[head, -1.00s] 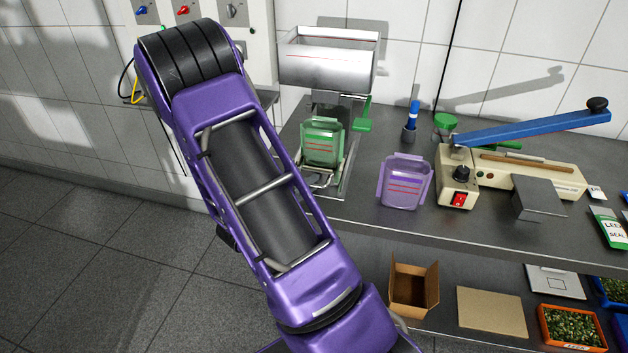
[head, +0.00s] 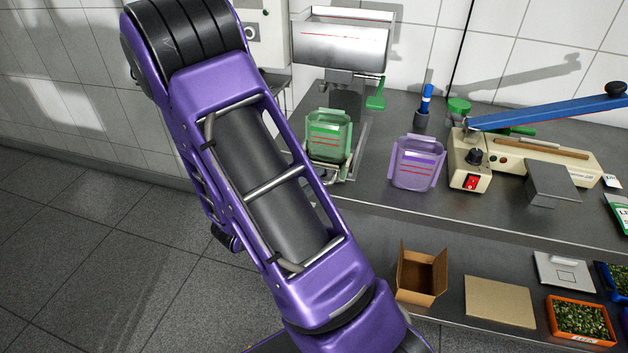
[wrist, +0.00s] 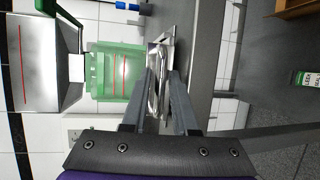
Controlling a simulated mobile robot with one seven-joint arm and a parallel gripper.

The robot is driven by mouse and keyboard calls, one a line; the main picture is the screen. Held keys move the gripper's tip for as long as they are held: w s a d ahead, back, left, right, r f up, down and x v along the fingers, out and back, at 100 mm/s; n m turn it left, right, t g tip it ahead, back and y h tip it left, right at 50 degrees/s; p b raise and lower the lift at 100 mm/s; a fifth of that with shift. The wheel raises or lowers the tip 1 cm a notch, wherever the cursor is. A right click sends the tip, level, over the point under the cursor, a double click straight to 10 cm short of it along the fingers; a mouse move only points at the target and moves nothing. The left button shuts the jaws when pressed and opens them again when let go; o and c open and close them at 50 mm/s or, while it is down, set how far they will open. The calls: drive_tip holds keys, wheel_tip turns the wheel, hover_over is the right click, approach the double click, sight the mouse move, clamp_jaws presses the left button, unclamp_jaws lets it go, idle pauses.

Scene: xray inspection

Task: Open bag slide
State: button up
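The bag slide is a metal frame under the hopper (head: 340,42) and carries an upright green bag (head: 328,137). It stands partly out toward the bench's front edge. In the wrist view the green bag (wrist: 122,72) lies left of my fingers, with the hopper (wrist: 38,62) further left. My gripper (wrist: 162,82) has its fingers on either side of the slide's looped metal handle (wrist: 157,95), which runs between them. The fingers appear closed on this handle. In the head view my purple arm hides the gripper.
A purple bag (head: 417,163) stands to the right on the bench, beside the sealer (head: 472,160) with its blue lever (head: 550,112). A cardboard box (head: 420,275) and an orange tray (head: 580,320) are on the shelf below. The floor before the bench is open.

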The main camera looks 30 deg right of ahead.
drive_tip(key=v, duration=1.7)
drive_tip(key=shift+a+r, duration=0.15)
drive_tip(key=shift+a, duration=0.05)
drive_tip(key=shift+s, duration=0.1)
